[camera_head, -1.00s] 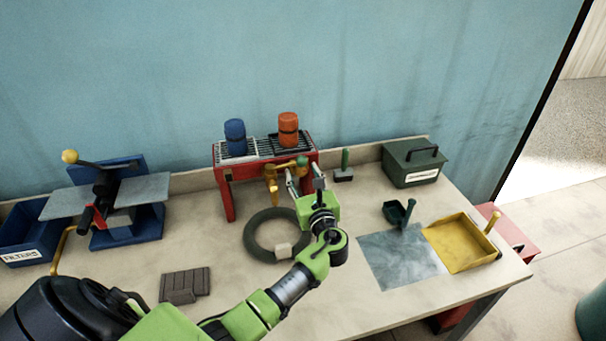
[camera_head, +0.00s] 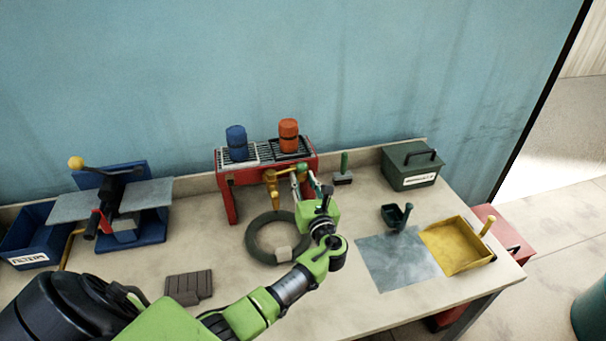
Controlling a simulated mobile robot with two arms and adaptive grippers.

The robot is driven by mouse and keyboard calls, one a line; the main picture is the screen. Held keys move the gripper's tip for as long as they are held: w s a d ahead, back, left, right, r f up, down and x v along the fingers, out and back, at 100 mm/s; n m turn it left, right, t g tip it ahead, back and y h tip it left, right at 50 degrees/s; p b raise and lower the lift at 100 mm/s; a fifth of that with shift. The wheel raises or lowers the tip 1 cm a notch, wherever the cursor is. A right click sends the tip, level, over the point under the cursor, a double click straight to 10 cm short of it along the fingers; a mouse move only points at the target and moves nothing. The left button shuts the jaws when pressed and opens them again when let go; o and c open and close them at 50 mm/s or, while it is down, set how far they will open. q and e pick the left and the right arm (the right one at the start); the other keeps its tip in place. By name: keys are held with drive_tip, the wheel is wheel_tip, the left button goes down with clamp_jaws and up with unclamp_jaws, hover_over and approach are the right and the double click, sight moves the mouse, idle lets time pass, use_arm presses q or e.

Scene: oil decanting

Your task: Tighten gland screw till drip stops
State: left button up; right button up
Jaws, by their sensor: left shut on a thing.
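A brass tap (camera_head: 273,180) hangs under the front of a red stand (camera_head: 229,205). A small green knob (camera_head: 302,167) sits on the right end of its brass fitting; I take it for the gland screw. My left gripper (camera_head: 305,180) points away from me at this knob, its fingers closed in around the fitting's right end. The exact contact is too small to see. A drip cannot be made out. My right gripper is out of view.
A blue can (camera_head: 236,142) and an orange can (camera_head: 289,136) stand on the stand's grate. A dark ring (camera_head: 258,252) lies below the tap. A green-handled tool (camera_head: 344,168), green box (camera_head: 412,165), scoop (camera_head: 396,215) and yellow tray (camera_head: 450,265) are to the right.

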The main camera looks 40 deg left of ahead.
use_arm(q)
drive_tip(key=m+p, duration=0.2)
drive_tip(key=shift+r+m+p, duration=0.15)
drive_tip(key=shift+m+p, duration=0.2)
drive_tip(key=shift+m, duration=0.05)
drive_tip(key=shift+m+p, duration=0.55)
drive_tip(key=shift+m, duration=0.15)
drive_tip(key=shift+f, duration=0.2)
drive_tip(key=o, duration=1.1)
drive_tip(key=shift+d, duration=0.1)
drive_tip(key=v, duration=1.2)
drive_tip(key=shift+s, duration=0.1)
